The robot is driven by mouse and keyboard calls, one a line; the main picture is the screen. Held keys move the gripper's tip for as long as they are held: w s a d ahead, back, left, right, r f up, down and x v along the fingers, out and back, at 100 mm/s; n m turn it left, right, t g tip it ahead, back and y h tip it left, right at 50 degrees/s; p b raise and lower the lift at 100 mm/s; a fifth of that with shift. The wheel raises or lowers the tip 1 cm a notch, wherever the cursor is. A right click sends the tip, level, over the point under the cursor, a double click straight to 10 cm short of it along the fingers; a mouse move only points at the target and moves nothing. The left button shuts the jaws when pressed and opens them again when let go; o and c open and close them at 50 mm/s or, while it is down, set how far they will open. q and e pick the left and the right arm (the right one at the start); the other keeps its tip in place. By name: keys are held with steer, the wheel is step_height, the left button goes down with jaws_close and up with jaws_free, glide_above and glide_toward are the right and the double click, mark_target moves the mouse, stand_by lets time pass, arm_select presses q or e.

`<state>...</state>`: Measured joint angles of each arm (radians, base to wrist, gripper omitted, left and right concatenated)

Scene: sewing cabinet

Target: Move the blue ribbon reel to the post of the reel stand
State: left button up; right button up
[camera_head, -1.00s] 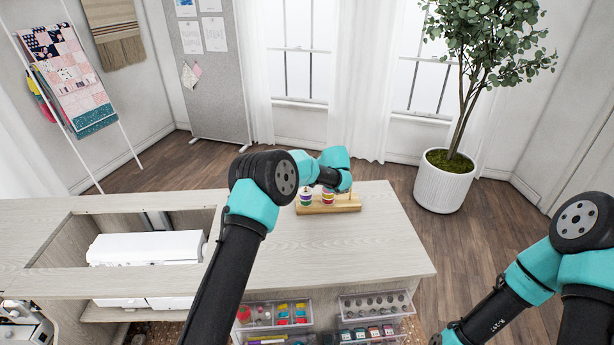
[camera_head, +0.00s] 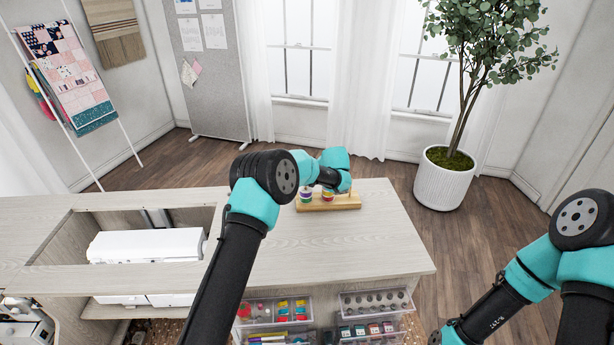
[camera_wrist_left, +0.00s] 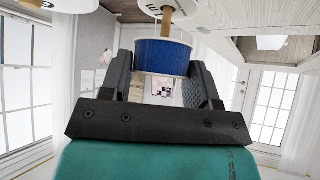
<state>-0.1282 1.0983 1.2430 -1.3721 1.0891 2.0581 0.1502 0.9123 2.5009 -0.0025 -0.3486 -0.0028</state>
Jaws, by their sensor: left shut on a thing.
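The blue ribbon reel (camera_wrist_left: 163,57) sits between the dark fingers of my left gripper (camera_wrist_left: 165,85) in the left wrist view, and the gripper is shut on it. A wooden post (camera_wrist_left: 167,18) meets the reel's flange there; I cannot tell whether it enters the reel's hole. In the head view the wooden reel stand (camera_head: 345,203) is on the cabinet top, and my left gripper is over its right part, mostly hidden by my own arm. The blue reel cannot be made out in the head view. My right gripper is not clearly in view.
Two other reels, one purple and white (camera_head: 306,196) and one with red (camera_head: 327,196), stand on the stand's left part. A white sewing machine (camera_head: 145,245) lies in the cabinet opening at left. Clear drawers hang below the front edge. The cabinet top around the stand is clear.

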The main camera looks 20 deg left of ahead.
arm_select(q)
steer(key=shift+f, duration=0.9)
steer(key=o, duration=1)
steer(key=shift+r, duration=0.1)
steer(key=v, duration=1.7)
steer(key=shift+d, duration=0.15)
steer(key=shift+s, duration=0.15)
